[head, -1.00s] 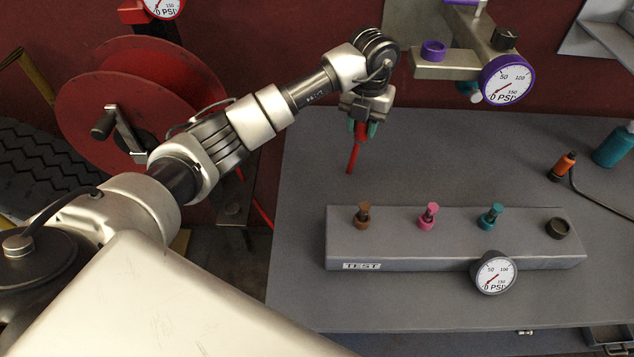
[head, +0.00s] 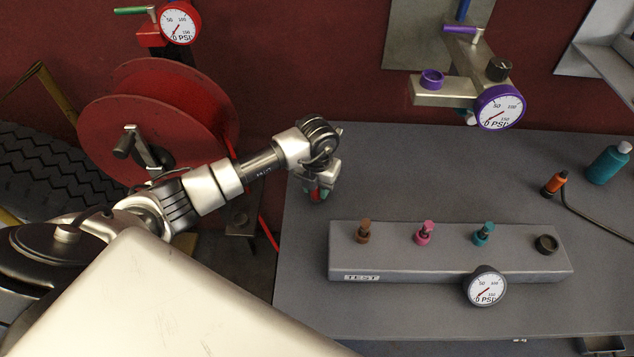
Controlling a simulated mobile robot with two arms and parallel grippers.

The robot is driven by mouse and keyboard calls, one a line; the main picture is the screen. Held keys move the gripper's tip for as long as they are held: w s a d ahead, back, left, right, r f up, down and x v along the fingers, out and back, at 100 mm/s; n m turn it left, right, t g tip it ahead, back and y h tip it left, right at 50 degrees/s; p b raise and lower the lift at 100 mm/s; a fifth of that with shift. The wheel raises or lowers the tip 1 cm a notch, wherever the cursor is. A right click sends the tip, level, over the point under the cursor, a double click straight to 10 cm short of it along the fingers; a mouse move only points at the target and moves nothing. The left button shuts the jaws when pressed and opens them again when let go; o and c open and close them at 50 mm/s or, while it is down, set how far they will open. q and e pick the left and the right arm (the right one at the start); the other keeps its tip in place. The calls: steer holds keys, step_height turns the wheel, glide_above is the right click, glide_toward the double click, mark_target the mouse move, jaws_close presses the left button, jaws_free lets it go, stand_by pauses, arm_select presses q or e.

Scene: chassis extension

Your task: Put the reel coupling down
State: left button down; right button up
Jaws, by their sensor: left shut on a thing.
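My left gripper (head: 318,194) is shut on the red reel coupling (head: 317,196), of which only a small red part shows between the green-tipped fingers. The gripper is near the left edge of the grey workbench (head: 430,180), to the left of and behind the test block (head: 450,265). I cannot tell whether the coupling touches the bench. The red hose reel (head: 160,115) stands at the left behind my arm, with a red hose (head: 268,236) hanging beside the bench edge. My right gripper is not in view.
The test block carries brown (head: 363,234), pink (head: 424,234) and teal (head: 483,235) fittings, a dark port (head: 545,244) and a gauge (head: 485,287). A purple-trimmed manifold (head: 440,91) is on the wall. Orange (head: 553,184) and teal (head: 608,163) items stand at right. The bench middle is clear.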

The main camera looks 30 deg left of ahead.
arm_select(q)
steer(key=shift+f, duration=0.1)
steer(key=shift+f+b, duration=0.25)
steer(key=shift+b, duration=0.1)
steer(key=c, duration=0.8)
jaws_free()
steer(key=shift+r+p, duration=0.3)
steer(key=shift+w+r, duration=0.1)
steer(key=shift+r, duration=0.2)
step_height(320, 180, up, 12)
steer(key=b, duration=0.3)
steer(key=shift+f, duration=0.25)
steer(key=shift+f, duration=0.1)
